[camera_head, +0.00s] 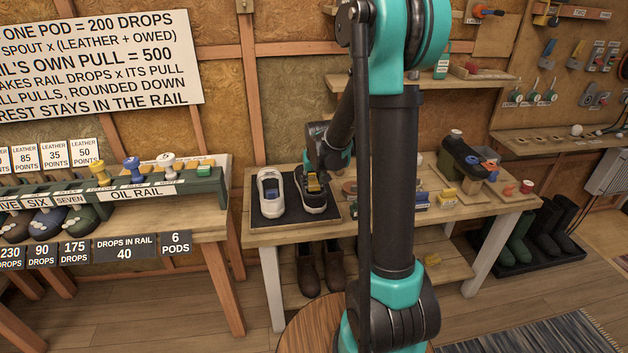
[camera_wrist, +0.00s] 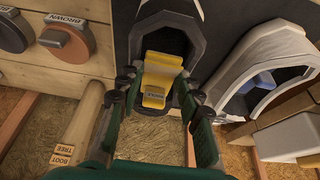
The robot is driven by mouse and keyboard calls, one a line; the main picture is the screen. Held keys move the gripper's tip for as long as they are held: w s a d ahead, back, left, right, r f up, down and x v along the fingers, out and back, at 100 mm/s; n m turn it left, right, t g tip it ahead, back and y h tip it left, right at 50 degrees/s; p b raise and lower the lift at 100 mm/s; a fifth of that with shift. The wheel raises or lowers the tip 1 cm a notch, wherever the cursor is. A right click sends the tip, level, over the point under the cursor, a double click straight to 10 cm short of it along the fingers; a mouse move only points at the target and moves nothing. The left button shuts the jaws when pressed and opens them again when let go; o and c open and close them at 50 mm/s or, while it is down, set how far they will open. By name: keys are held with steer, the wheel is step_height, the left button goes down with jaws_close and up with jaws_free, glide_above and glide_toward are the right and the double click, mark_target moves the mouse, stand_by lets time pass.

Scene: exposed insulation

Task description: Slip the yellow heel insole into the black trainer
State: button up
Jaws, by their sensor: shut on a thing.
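The black trainer (camera_head: 315,205) stands on a dark mat (camera_head: 258,216) on the wooden bench, and its opening (camera_wrist: 166,24) faces my wrist camera. The yellow heel insole (camera_wrist: 158,64) has a small grey labelled block on it and shows within the outline of the trainer's opening. My gripper (camera_wrist: 156,90) is shut on the insole, one finger at each side. In the head view the insole (camera_head: 313,184) shows at the trainer's mouth, below my gripper. I cannot tell how deep it sits, or whether it touches the trainer's inside.
A white trainer (camera_head: 271,194) stands close on the left, with something blue inside in the wrist view. Round tins, one marked BROWN (camera_wrist: 68,38), and a boot tree label (camera_wrist: 62,142) are nearby. An oil rail (camera_head: 136,190) stands on the left bench.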

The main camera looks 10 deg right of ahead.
steer(key=o, duration=0.9)
steer(key=v, duration=1.2)
steer(key=s+d+f, duration=0.2)
steer(key=s+f, duration=0.3)
steer(key=s, duration=0.6)
steer(key=s+d+f, duration=0.2)
steer(key=s+f, duration=0.3)
steer(key=s, duration=0.7)
steer(key=shift+s+f, duration=0.25)
steer(key=shift+f, duration=0.1)
